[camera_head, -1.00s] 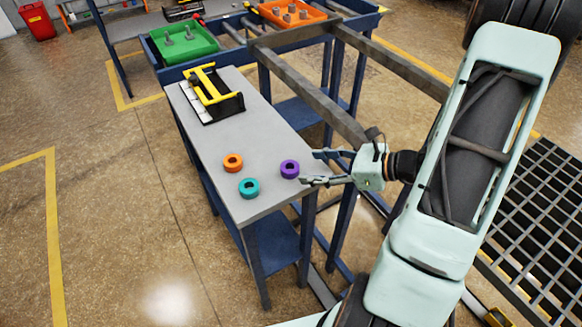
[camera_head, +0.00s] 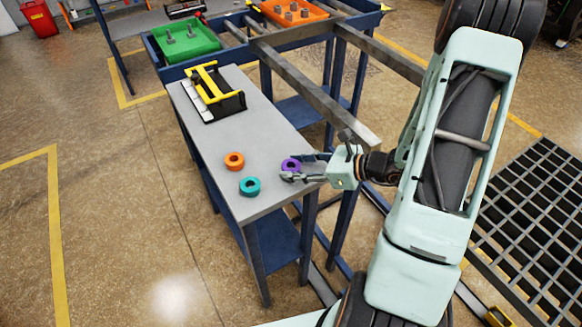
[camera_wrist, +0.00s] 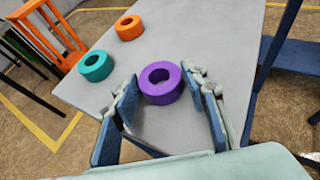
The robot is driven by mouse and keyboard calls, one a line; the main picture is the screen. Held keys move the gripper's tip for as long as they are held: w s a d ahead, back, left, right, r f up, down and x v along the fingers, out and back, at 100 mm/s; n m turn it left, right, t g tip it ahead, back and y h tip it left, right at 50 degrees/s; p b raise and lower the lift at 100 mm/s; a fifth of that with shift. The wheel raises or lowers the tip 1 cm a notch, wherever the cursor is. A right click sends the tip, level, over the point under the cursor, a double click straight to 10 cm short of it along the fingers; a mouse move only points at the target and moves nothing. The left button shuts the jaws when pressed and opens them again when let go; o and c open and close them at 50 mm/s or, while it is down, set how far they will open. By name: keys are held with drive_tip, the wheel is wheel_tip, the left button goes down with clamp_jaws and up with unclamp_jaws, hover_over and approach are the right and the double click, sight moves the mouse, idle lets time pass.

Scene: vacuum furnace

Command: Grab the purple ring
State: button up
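The purple ring (camera_wrist: 160,83) lies flat on the grey tabletop near its right edge. In the head view the purple ring (camera_head: 290,164) is partly hidden by a finger. My gripper (camera_wrist: 168,105) is open, with one blue-padded finger on each side of the ring's near part. The pads look apart from the ring, with a gap on both sides. In the head view my gripper (camera_head: 298,168) reaches in from the right, low over the table edge.
An orange ring (camera_head: 234,161) and a teal ring (camera_head: 249,186) lie to the left on the grey table (camera_head: 262,130). A yellow-handled black holder (camera_head: 214,95) stands at the table's far end. Metal beams (camera_head: 315,90) run behind the table. Green (camera_head: 186,40) and orange (camera_head: 290,14) trays stand farther back.

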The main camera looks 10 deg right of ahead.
drive_tip(key=c, duration=0.9)
drive_tip(key=shift+r, duration=0.1)
